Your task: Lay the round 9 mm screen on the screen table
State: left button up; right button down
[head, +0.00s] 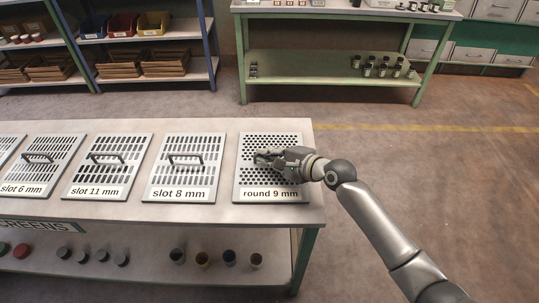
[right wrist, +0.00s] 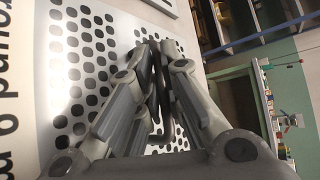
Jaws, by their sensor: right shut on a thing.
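The round 9 mm screen (head: 270,190) is a pale plate with round holes and a printed label. It lies flat at the right end of the screen table (head: 222,212), whose front bears the word SCREENS. My right gripper (head: 264,158) is over the middle of this plate, shut on its dark handle. In the right wrist view the fingers (right wrist: 160,50) close around the dark handle (right wrist: 158,90), with the holed plate (right wrist: 80,60) behind. The gripper hides most of the handle. My left gripper is not in view.
Slot screens of 8 mm (head: 180,185), 11 mm (head: 100,180) and 6 mm (head: 40,170) lie to the left in a row. A green bench (head: 330,65) and shelves with bins (head: 150,50) stand behind. The floor at right is clear.

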jog(key=c, duration=1.6)
grip_release()
jog(key=shift+o, duration=0.2)
jog(key=shift+d, duration=0.1)
jog(key=v, duration=1.2)
jog(key=shift+r+p, duration=0.1)
jog(key=shift+p, duration=0.2)
